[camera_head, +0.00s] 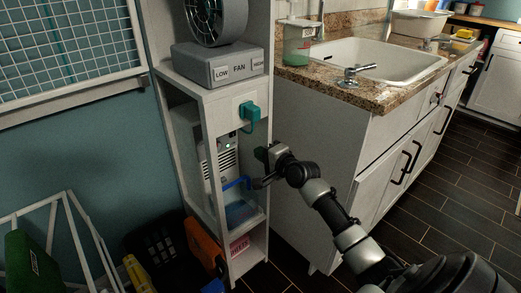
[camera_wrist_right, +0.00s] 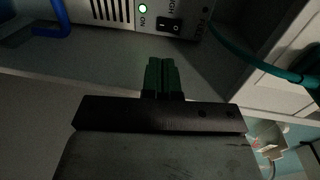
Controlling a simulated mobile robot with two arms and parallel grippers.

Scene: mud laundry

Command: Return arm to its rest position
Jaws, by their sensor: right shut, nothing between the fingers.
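My right arm (camera_head: 325,205) reaches in from the lower right of the head view. Its gripper (camera_head: 262,154) is by the right front side of the narrow white shelf unit (camera_head: 205,95). In the wrist view the right gripper's green fingers (camera_wrist_right: 160,76) are together with nothing between them. They point at a grey device (camera_wrist_right: 110,10) with a vented front, a lit green ON light (camera_wrist_right: 143,9) and a black rocker switch (camera_wrist_right: 170,26). The fingers appear apart from the switch. The device also shows inside the shelf in the head view (camera_head: 226,160). My left gripper is out of view.
A fan (camera_head: 216,74) stands on the shelf top. A teal plug (camera_head: 250,112) and its cable (camera_wrist_right: 262,62) are near the gripper. A blue hook-like item (camera_head: 236,184) is inside the shelf. The sink counter (camera_head: 375,95) stands to the right. Dark floor (camera_head: 440,210) lies open beyond it.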

